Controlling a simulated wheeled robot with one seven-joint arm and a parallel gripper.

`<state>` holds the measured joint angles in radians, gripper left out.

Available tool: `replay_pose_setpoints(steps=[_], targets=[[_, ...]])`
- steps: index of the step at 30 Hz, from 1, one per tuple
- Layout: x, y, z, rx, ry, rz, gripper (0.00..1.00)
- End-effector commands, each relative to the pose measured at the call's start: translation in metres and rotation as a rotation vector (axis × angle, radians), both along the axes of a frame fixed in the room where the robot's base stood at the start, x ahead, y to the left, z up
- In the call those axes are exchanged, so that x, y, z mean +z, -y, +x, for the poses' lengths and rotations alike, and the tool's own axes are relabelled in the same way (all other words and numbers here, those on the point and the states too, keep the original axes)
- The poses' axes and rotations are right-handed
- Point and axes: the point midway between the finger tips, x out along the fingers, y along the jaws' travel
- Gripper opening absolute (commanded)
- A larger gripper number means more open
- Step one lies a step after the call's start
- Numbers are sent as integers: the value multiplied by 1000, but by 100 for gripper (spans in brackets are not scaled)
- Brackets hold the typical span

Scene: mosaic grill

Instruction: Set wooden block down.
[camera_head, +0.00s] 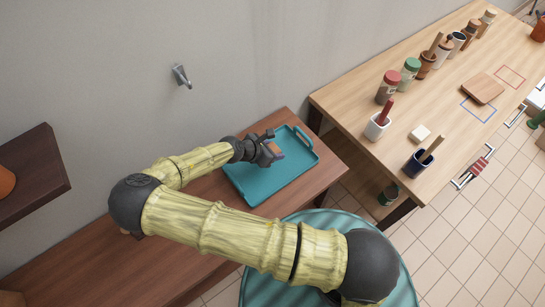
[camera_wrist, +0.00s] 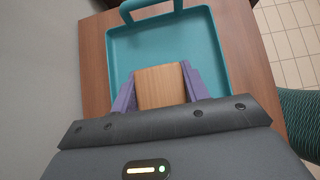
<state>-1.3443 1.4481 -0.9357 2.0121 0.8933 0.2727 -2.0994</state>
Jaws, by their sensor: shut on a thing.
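The tray lies on a brown wooden bench. In the wrist view, a light wooden block (camera_wrist: 160,86) sits between the two purple fingers of my gripper (camera_wrist: 158,86), which are shut on it. The tray (camera_wrist: 122,48) spreads out around and beyond the block, with its handle at the far end. No other object shows in the tray. Whether the block touches the tray floor cannot be told. In the head view the block is mostly hidden by the gripper.
The brown bench (camera_head: 92,262) runs along the wall. A larger table (camera_head: 365,100) at the right holds jars, several small pots and a wooden board (camera_head: 483,88). A dark shelf (camera_head: 38,172) juts out at the left. A hook (camera_head: 181,76) is on the wall.

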Motion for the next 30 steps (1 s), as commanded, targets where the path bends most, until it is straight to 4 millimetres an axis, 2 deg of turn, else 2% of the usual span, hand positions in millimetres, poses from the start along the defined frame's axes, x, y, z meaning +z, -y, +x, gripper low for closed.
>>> replay_pose_setpoints(steps=[3, 14, 24, 30], targets=[[-8, 1, 0, 0, 1, -1, 18], [-12, 0, 0, -1, -1, 0, 18], [-48, 1, 0, 1, 0, -1, 18], [-51, 0, 0, -1, 1, 2, 18]])
